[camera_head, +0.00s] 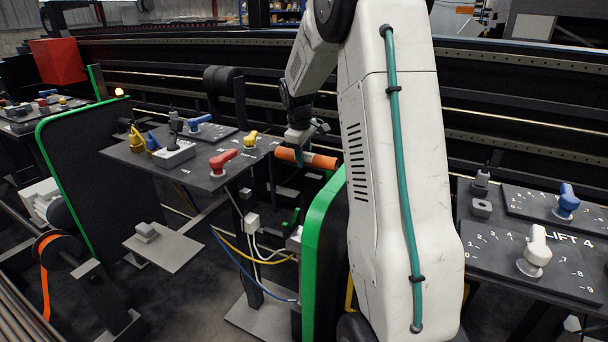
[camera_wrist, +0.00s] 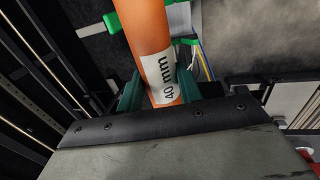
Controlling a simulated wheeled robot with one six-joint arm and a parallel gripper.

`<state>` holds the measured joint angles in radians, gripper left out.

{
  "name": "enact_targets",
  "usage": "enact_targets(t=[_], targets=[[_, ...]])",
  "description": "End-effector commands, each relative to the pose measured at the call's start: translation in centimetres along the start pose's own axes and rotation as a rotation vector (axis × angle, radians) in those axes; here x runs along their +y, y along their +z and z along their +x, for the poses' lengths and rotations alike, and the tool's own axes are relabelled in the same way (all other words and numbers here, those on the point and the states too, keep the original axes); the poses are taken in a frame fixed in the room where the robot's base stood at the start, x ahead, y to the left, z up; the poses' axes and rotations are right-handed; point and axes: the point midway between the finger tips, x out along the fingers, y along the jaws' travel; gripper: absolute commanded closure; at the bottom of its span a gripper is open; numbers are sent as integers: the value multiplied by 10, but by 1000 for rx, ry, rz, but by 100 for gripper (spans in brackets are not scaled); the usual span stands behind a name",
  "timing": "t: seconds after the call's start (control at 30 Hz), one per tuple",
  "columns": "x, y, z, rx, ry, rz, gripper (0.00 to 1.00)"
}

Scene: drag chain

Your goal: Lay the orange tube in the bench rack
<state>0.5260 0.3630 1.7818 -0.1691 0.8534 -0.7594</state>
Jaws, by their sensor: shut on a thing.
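The orange tube (camera_head: 288,154) has a white band and lies roughly level beside the bench's right end, above the floor. In the wrist view the tube (camera_wrist: 146,28) runs up out of the frame, and its white label reads "40 mm". My gripper (camera_head: 305,146) is shut on the tube, with its green fingers on either side in the wrist view (camera_wrist: 160,92). Green pieces (camera_head: 290,221) show below the tube near a white box; I cannot tell whether they are the bench rack. The wrist view also shows a green-ended bar (camera_wrist: 97,27) beyond the tube.
The dark bench (camera_head: 205,176) carries red, yellow and blue levers. A green-edged panel (camera_head: 323,220) stands just below and right of the tube. Cables (camera_head: 240,257) hang under the bench. A control panel (camera_head: 490,255) with a white lever stands at right.

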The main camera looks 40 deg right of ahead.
Motion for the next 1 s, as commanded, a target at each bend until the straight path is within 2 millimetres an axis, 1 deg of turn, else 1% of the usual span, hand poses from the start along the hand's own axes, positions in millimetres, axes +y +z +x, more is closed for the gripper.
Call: enact_targets(t=[0.03, 0.1, 0.17, 0.27, 0.37, 0.57, 0.8, 1.0], targets=[[2, 0, -8, 1, 2, 0, 96], [4, 0, -15, 1, 2, 0, 96], [2, 2, -16, -1, 0, 0, 96], [1, 9, -9, -2, -1, 3, 96], [4, 10, -13, 0, 2, 7, 96], [4, 5, -34, 3, 4, -2, 96], [9, 5, -61, 3, 3, -2, 96], [12, 7, -72, 1, 1, 0, 96]])
